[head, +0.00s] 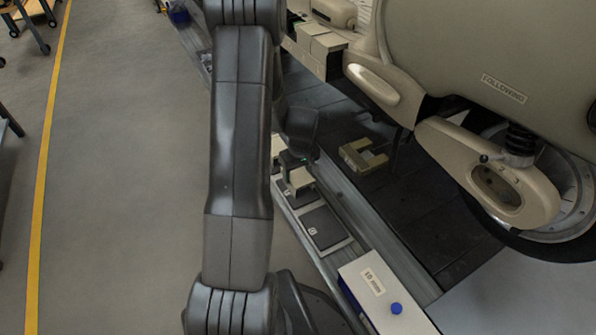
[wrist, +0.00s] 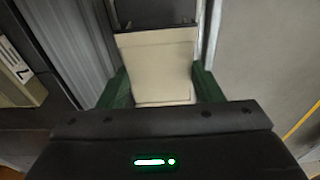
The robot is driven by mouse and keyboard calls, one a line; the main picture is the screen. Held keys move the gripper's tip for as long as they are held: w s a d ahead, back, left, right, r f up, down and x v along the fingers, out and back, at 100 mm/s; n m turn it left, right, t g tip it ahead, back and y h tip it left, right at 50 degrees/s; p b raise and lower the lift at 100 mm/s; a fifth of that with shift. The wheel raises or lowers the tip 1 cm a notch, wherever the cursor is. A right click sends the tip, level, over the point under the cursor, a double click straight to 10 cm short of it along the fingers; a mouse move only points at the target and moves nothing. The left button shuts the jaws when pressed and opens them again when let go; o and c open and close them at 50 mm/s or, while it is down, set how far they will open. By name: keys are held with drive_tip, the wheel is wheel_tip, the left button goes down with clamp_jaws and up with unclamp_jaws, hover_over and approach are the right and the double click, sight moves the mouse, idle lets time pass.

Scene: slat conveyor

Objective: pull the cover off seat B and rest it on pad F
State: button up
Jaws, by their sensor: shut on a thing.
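My gripper (head: 296,165) is over the rail beside the conveyor, partly hidden by my arm. In the wrist view its green fingers (wrist: 162,88) stand on either side of a beige cover (wrist: 155,62) and are shut on it. The cover also shows in the head view (head: 301,181), just below the gripper. I cannot tell whether it still touches what is beneath it. A dark flat pad (head: 325,230) with a small white label lies on the rail nearer me; its letter is too small to read. Seat B cannot be made out under the cover.
A white and blue box (head: 378,290) with a blue button stands at the rail's near end. A large beige vehicle body (head: 480,60) hangs over the conveyor at right. Open floor (head: 120,200) lies to the left.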

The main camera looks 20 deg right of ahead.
drive_tip(key=shift+f+b, duration=0.5)
drive_tip(key=shift+b, duration=0.15)
idle(1.4)
drive_tip(key=o, duration=1.2)
drive_tip(key=r+p, duration=0.1)
drive_tip(key=r, duration=0.3)
drive_tip(key=s+r+p, duration=0.1)
drive_tip(key=r+p, duration=0.1)
drive_tip(key=r, duration=0.3)
drive_tip(key=r+p, duration=0.1)
drive_tip(key=r, duration=0.3)
drive_tip(key=shift+s+r, duration=0.35)
drive_tip(key=shift+r, duration=0.05)
drive_tip(key=f+b, duration=0.1)
drive_tip(key=f, duration=0.3)
drive_tip(key=w+f+b, duration=0.1)
drive_tip(key=f, duration=0.4)
drive_tip(key=f+b, duration=0.2)
drive_tip(key=f, duration=0.2)
drive_tip(key=shift+w+f, duration=0.35)
drive_tip(key=shift+r, duration=0.1)
